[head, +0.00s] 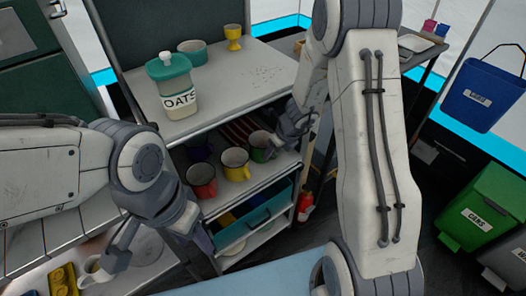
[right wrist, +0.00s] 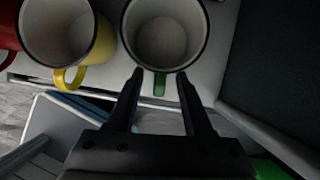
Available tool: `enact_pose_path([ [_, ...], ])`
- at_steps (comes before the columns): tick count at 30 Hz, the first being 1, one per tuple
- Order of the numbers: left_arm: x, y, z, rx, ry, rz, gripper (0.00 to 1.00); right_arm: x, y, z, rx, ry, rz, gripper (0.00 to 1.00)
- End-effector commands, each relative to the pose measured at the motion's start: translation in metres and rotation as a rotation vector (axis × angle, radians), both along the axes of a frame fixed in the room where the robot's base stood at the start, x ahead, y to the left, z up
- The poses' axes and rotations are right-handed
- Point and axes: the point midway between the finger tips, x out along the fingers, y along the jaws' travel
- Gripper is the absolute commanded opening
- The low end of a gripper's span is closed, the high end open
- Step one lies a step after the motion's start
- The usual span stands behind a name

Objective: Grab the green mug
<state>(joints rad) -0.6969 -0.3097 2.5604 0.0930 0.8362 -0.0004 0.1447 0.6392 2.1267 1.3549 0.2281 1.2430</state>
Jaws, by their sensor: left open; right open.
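The green mug (head: 262,142) stands on the middle shelf of the cart at its right end, beside a yellow mug (head: 235,165). In the right wrist view the green mug (right wrist: 165,32) shows from above, empty, with its green handle (right wrist: 160,85) toward me. My right gripper (right wrist: 160,76) is open, with its fingertips on either side of the handle. In the head view my right gripper (head: 284,143) is at the mug's right side, its fingers partly hidden. My left gripper (head: 160,254) is open and empty at the lower left, away from the mug.
A red mug (head: 202,180) stands left of the yellow mug, with a dark purple mug (head: 198,150) behind. An oats jar (head: 178,95), a teal bowl (head: 192,51) and a yellow egg cup (head: 233,38) stand on the cart top. A blue bin (head: 482,95) hangs at right.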

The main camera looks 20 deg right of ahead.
Motion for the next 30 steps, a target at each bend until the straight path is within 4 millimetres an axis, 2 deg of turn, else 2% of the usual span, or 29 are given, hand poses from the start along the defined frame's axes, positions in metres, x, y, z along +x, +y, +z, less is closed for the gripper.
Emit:
enact_pose_path([
  [5,0.0001,-0.0001,0.0008,-0.001,-0.001,0.000,0.50,0.0002,0.0000,0.0008,0.000,0.000,0.000,0.51],
  [8,0.0001,-0.0001,0.0009,-0.001,-0.001,0.000,0.50,0.0001,-0.0001,0.0008,0.000,0.000,0.000,0.17],
  [9,0.0001,-0.0001,0.0009,-0.001,-0.001,0.000,0.50,0.0001,-0.0001,0.0009,0.000,0.000,0.000,0.01],
  [30,0.0001,-0.0001,0.0009,-0.001,-0.001,0.000,0.50,0.0000,-0.0002,0.0009,0.000,0.000,-0.001,0.00],
])
